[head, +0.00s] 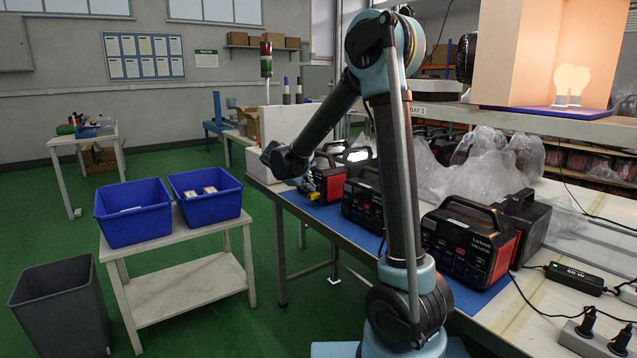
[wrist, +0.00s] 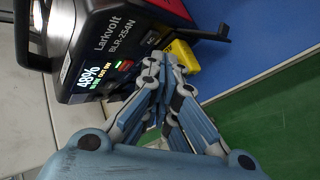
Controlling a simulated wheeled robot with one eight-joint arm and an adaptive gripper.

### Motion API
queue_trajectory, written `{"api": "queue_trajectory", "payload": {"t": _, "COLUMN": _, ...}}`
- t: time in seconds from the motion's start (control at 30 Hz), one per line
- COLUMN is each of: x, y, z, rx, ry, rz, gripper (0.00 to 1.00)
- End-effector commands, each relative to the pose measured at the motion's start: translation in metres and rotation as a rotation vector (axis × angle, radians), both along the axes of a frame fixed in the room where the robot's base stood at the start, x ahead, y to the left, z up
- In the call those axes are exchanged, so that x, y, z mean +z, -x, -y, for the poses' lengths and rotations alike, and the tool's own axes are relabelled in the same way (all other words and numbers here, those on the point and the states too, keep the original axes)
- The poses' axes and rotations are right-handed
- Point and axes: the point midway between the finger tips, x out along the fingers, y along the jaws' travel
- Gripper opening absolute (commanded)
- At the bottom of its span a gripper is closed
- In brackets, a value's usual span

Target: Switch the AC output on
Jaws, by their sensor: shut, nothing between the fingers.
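The power station (wrist: 112,45) is a black and red box marked Larkvolt BLR-254N, seen tilted in the wrist view. Its lit display (wrist: 90,76) reads 48%, with small green and orange text below. An AC marking (wrist: 152,40) shows on its front, close to my fingertips. My gripper (wrist: 160,62) is shut and empty in front of that face; I cannot tell whether it touches. The fingers hide part of the front, and no switch state can be read. In the head view this station (head: 330,184) appears to be the far-left one on the bench, beside my gripper (head: 306,186).
A yellow object (wrist: 184,54) sits by the station's front. More power stations (head: 470,240) stand along the blue mat (head: 325,213). Clear plastic wrapping (head: 485,160) lies behind them. Blue bins (head: 133,212) stand on a side table at left. Green floor is open between the tables.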

Motion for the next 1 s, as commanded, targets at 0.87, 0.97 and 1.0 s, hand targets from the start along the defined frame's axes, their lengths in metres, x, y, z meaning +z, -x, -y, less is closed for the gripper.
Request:
{"api": "queue_trajectory", "payload": {"t": 0.87, "x": 0.0009, "y": -0.0055, "z": 0.0075, "rx": 0.000, "ry": 0.000, "rz": 0.000, "gripper": 0.00}}
{"api": "queue_trajectory", "payload": {"t": 0.97, "x": 0.0009, "y": -0.0060, "z": 0.0084, "rx": 0.000, "ry": 0.000, "rz": 0.000, "gripper": 0.00}}
{"api": "queue_trajectory", "payload": {"t": 1.0, "x": 0.0009, "y": -0.0062, "z": 0.0087, "rx": 0.000, "ry": 0.000, "rz": 0.000, "gripper": 0.00}}
